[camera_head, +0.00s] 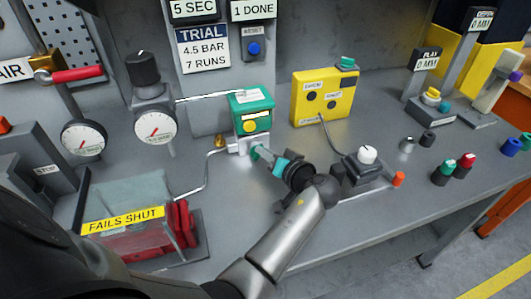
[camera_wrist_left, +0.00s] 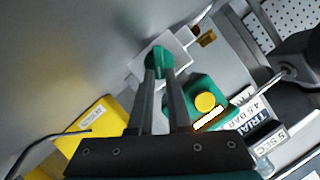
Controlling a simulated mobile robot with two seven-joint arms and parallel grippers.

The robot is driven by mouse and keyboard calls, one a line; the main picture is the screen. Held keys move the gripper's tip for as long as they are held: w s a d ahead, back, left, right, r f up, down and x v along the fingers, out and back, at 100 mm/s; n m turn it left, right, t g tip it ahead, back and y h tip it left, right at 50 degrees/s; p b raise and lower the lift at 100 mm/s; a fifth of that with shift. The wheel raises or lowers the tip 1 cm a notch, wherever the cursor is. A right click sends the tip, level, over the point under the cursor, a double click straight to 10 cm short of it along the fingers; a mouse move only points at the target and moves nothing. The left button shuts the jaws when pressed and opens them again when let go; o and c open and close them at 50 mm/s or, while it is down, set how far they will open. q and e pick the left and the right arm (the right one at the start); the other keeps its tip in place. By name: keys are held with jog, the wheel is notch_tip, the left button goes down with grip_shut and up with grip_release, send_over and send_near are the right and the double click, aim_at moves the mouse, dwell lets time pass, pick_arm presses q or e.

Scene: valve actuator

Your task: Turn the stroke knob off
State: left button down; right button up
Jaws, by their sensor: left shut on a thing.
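A green knob (camera_wrist_left: 160,60) sits on a pale block (camera_wrist_left: 180,42) in the wrist view. My left gripper (camera_wrist_left: 160,78) is shut on this knob, with one finger on each side of it. In the head view my left gripper (camera_head: 258,154) reaches the front of the pale block under a green box with a yellow button (camera_head: 250,127). The knob is mostly hidden there by the fingers. No label naming the stroke knob is readable, so I cannot tell its marking. My right gripper is not in view.
A yellow box (camera_head: 325,97) stands behind, to the right. A black unit with a white knob (camera_head: 367,154) is right of my gripper. Two gauges (camera_head: 155,127) and a clear-covered FAILS SHUT unit (camera_head: 125,222) are at the left. Loose coloured pieces lie at the right.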

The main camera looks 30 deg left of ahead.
pick_arm(q)
jog(key=shift+w+r, duration=0.1)
dwell(0.3)
jog(key=c, duration=0.9)
grip_release()
jog(key=shift+o, duration=0.2)
